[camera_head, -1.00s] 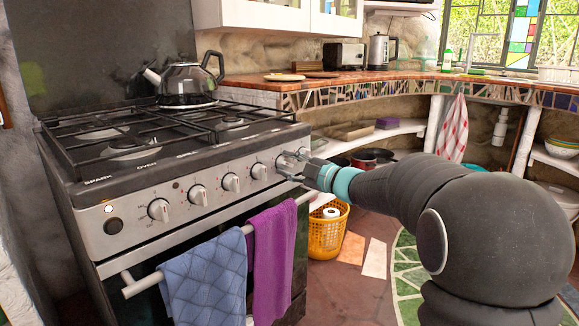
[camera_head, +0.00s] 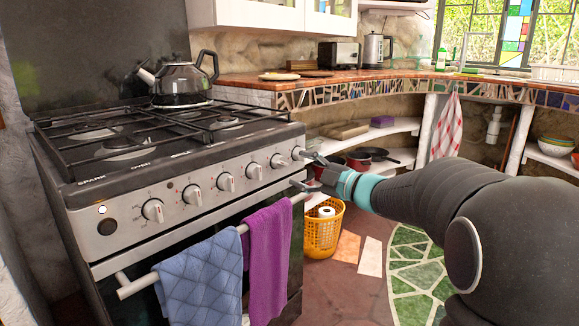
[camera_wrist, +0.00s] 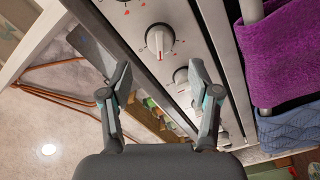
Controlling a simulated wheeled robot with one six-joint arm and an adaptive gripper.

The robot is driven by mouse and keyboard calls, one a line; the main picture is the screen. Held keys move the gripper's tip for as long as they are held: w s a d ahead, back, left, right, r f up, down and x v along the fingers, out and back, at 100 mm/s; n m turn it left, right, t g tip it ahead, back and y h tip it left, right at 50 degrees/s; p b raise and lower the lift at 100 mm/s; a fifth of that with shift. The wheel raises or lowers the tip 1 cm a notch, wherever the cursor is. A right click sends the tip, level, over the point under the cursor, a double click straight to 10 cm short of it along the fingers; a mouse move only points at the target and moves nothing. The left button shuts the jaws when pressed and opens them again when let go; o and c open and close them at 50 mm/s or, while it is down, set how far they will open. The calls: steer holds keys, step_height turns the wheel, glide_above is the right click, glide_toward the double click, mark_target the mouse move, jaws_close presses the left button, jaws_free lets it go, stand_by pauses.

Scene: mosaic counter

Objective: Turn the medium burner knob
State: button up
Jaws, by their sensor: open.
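The stove's front panel (camera_head: 235,190) carries a row of several round white-and-grey knobs, including the left one (camera_head: 153,210) and the right-end one (camera_head: 298,153). I cannot read which is the medium burner knob. My gripper (camera_head: 303,172) is open and empty at the panel's right end, close to the right-end knobs. In the wrist view, my gripper (camera_wrist: 158,70) has its fingers spread. One knob with a red mark (camera_wrist: 159,41) shows just beyond the fingertips. Another knob (camera_wrist: 181,76) shows beside the finger on the right, partly covered by it. No grip on a knob is visible.
A blue towel (camera_head: 203,275) and a purple towel (camera_head: 268,255) hang on the oven handle (camera_head: 135,287) below the knobs. A kettle (camera_head: 182,83) stands on the hob. A yellow basket (camera_head: 322,235) stands on the floor right of the stove.

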steer(key=shift+v, duration=2.8)
jaws_close()
steer(key=shift+r, duration=0.1)
